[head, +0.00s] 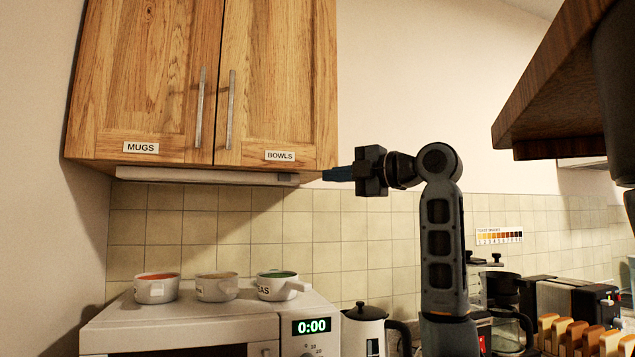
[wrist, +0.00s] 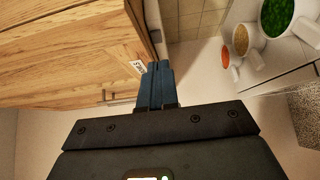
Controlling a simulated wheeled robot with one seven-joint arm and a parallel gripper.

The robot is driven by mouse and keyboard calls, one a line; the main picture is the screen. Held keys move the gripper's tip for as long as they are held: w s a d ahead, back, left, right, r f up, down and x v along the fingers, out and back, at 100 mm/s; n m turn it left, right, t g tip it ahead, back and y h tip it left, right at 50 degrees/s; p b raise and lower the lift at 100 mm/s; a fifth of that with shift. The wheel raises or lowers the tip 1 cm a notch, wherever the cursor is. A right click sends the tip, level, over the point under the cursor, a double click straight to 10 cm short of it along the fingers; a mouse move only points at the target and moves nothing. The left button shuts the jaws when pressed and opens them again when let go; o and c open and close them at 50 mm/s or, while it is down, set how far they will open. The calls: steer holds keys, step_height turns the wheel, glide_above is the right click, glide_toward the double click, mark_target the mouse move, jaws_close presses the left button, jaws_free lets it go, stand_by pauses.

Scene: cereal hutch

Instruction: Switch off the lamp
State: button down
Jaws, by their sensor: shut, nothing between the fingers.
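The lamp (head: 205,176) is a long, pale bar fixed under the wooden wall cabinet (head: 270,80). No bright glow shows on it, and the tiles just below look shaded. Its right end has a small pale end piece (head: 288,179). My gripper (head: 326,174) is shut and empty, pointing left at the cabinet's lower right corner, close to that end. I cannot tell whether it touches anything. In the wrist view the blue fingers (wrist: 158,72) are together beside the cabinet's lower edge, and a pale strip (wrist: 153,22) lies just beyond them.
A microwave (head: 200,328) stands below with several bowls (head: 217,287) on top. A kettle (head: 366,328), coffee maker (head: 508,315) and toast rack (head: 580,337) stand to the right. A dark wooden shelf (head: 555,90) juts in at upper right. The space between cabinet and microwave is clear.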

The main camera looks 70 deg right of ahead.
steer(key=s, duration=0.3)
steer(key=shift+s, duration=0.15)
stand_by(0.6)
